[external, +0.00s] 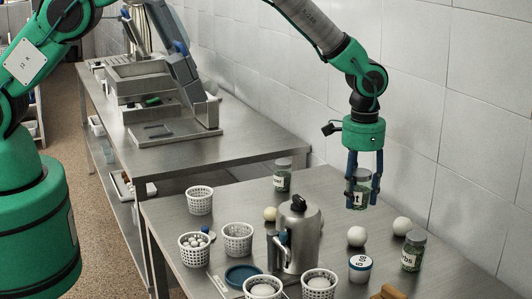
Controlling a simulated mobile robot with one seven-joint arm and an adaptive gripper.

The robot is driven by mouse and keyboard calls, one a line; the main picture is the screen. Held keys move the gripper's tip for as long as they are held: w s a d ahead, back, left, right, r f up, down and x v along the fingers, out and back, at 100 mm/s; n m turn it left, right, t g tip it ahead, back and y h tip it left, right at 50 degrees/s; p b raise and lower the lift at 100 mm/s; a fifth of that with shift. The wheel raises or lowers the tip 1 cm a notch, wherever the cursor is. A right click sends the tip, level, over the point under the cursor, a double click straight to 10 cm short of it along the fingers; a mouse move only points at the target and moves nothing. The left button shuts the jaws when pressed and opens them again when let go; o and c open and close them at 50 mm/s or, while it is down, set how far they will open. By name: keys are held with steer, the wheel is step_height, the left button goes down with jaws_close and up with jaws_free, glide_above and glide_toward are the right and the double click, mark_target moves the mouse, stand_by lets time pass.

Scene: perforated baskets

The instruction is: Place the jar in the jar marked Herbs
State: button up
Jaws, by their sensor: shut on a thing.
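My gripper (363,202) points down above the right part of the steel table. It is shut on a small jar (361,187) with green contents and a white label of which a "t" shows; the fingers hide part of it. The held jar appears to be above the table. A second jar (412,252) with green contents stands upright at the right, its label partly reading "rbs". It is lower right of my gripper in the picture. A third jar (282,176) with a label too small to read stands at the back.
A metal pot (299,238) with a dark knob stands mid-table. Several white perforated baskets (237,239) stand left and front, some holding white balls. White balls (356,236), a white tub (360,268) and a brown wooden object (388,292) lie near the right. A tiled wall (450,120) bounds the back.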

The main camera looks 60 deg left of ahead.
steer(key=s+d, duration=0.2)
steer(key=s+d+r, duration=0.1)
steer(key=s+d, duration=0.1)
steer(key=s+d+p, duration=0.1)
steer(key=s+d, duration=0.1)
steer(key=d, duration=0.1)
steer(key=shift+r, duration=0.3)
steer(key=shift+w, duration=0.2)
steer(key=p, duration=0.2)
glide_above(417, 236)
steer(key=shift+w+a+f, duration=0.1)
steer(key=shift+f, duration=0.65)
steer(key=shift+f+p, duration=0.5)
steer(key=shift+f, duration=1.3)
steer(key=shift+f, duration=0.1)
